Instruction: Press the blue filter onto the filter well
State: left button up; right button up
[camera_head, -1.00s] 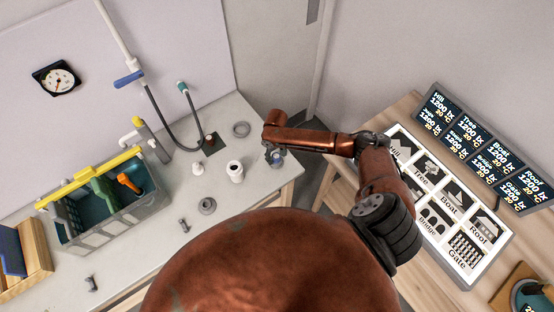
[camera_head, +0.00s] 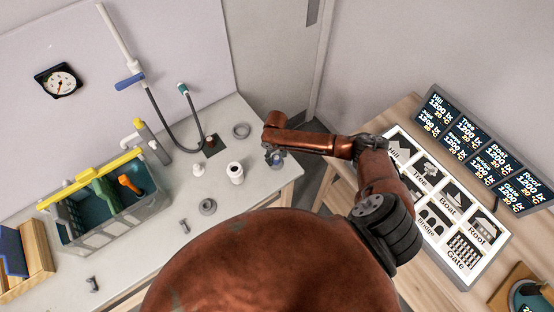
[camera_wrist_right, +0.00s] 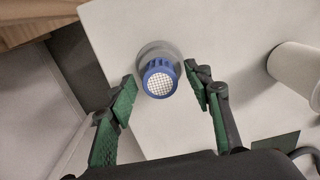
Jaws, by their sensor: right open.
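The blue filter (camera_wrist_right: 159,82), a ribbed blue ring with a pale gridded face, stands near the table corner in the right wrist view. It is on or just above a round grey piece (camera_wrist_right: 158,50); I cannot tell how deep it sits. My right gripper (camera_wrist_right: 161,88) is open, with its green-padded fingers on either side of the filter and visible gaps to it. In the head view the filter (camera_head: 277,160) is a small blue spot below my right gripper (camera_head: 268,147), which is mostly hidden by the arm. My left gripper is not in view.
A white cylinder (camera_head: 235,172) stands left of the filter on the white table (camera_head: 160,235). A grey ring (camera_head: 241,130), another ring (camera_head: 207,206) and a hose (camera_head: 172,132) are nearby. A toolbox (camera_head: 112,218) stands farther left. A lit picture panel (camera_head: 432,246) lies on the right.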

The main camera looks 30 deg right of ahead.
jog(key=shift+p, duration=0.45)
dwell(0.4)
grip_shut()
dwell(0.4)
